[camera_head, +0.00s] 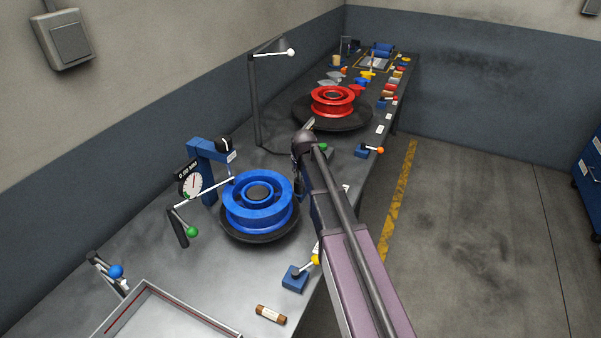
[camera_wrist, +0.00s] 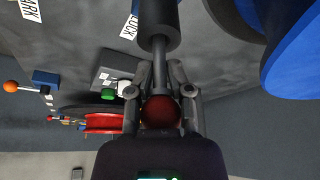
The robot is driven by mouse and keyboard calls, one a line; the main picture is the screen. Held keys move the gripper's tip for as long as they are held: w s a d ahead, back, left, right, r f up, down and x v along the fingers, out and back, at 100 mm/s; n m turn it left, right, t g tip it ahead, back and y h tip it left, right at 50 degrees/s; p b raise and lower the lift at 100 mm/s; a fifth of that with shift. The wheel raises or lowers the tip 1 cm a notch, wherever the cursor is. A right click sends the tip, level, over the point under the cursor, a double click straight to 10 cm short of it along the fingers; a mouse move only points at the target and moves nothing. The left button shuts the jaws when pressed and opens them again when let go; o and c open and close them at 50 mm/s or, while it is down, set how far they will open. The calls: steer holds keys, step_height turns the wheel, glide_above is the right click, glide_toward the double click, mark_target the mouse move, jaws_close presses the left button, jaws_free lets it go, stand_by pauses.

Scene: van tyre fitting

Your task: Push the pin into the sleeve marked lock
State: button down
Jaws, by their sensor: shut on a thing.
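In the wrist view my gripper (camera_wrist: 160,103) is shut on the red ball knob (camera_wrist: 160,113) of the pin, with one finger on each side. The pin's thin grey rod (camera_wrist: 158,62) runs from the knob up to a thicker dark cylinder (camera_wrist: 159,36), which looks like the sleeve. I cannot tell how deep the rod goes. A white label reading LOCK (camera_wrist: 128,26) lies just left of the cylinder. A second label, partly cut off and seemingly PARK (camera_wrist: 28,9), is further left. In the head view my arm hides the gripper's fingers, the pin and the sleeve.
The blue wheel rim (camera_head: 258,203) is left of my arm, beside a dial gauge (camera_head: 192,182). A red rim (camera_head: 332,101) stands farther along the bench. Levers with yellow (camera_head: 316,260) and orange (camera_head: 380,150) knobs line the front edge. A tray (camera_head: 165,312) is nearest.

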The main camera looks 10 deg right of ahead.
steer(key=shift+f+b, duration=0.95)
stand_by(0.4)
steer(key=shift+c, duration=2.2)
jaws_free()
steer(key=shift+r, duration=0.1)
